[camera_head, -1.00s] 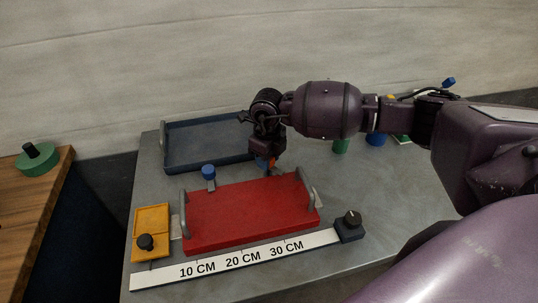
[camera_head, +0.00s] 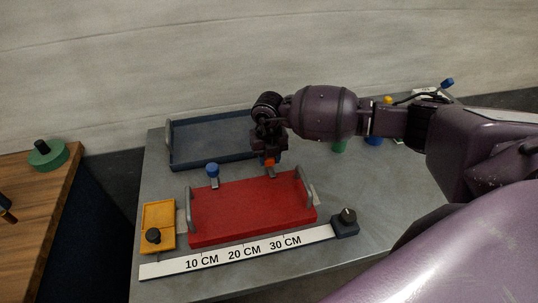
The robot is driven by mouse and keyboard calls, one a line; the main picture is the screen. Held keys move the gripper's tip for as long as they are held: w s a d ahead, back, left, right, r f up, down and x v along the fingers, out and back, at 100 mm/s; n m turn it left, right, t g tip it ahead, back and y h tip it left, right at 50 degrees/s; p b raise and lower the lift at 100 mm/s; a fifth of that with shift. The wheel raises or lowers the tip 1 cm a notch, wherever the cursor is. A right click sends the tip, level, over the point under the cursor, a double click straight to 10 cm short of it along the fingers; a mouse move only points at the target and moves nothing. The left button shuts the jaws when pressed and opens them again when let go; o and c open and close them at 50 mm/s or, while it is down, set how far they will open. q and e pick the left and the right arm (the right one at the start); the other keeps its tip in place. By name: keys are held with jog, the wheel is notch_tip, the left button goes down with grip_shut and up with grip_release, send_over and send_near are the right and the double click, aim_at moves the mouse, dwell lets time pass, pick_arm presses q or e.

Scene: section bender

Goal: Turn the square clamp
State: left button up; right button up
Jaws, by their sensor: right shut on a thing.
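My right gripper (camera_head: 268,153) reaches in from the right and is shut on a small orange clamp knob (camera_head: 269,162) at the back edge of the red tray. I take this knob to be the square clamp, but its shape is mostly hidden by the gripper. A round blue clamp knob (camera_head: 212,170) stands at the tray's back left. The red tray (camera_head: 250,212) lies flat, with a grey handle at each end. My left gripper is not in view.
A blue tray (camera_head: 205,143) lies behind. A yellow block with a black knob (camera_head: 158,218) stands left of the red tray. A ruler strip (camera_head: 215,258) and dark knob block (camera_head: 345,220) are in front. A green disc (camera_head: 47,155) sits on the wooden table.

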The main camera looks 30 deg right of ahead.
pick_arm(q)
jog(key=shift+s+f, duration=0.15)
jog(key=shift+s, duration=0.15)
pick_arm(e)
jog(key=o, duration=0.9)
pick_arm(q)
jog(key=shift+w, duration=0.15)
pick_arm(e)
jog(key=shift+o, duration=0.2)
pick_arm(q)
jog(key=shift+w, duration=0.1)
pick_arm(e)
jog(key=shift+r, duration=0.15)
jog(key=shift+r, duration=0.3)
notch_tip(320, 180, up, 9)
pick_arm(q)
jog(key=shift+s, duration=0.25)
pick_arm(e)
jog(key=shift+r, duration=0.5)
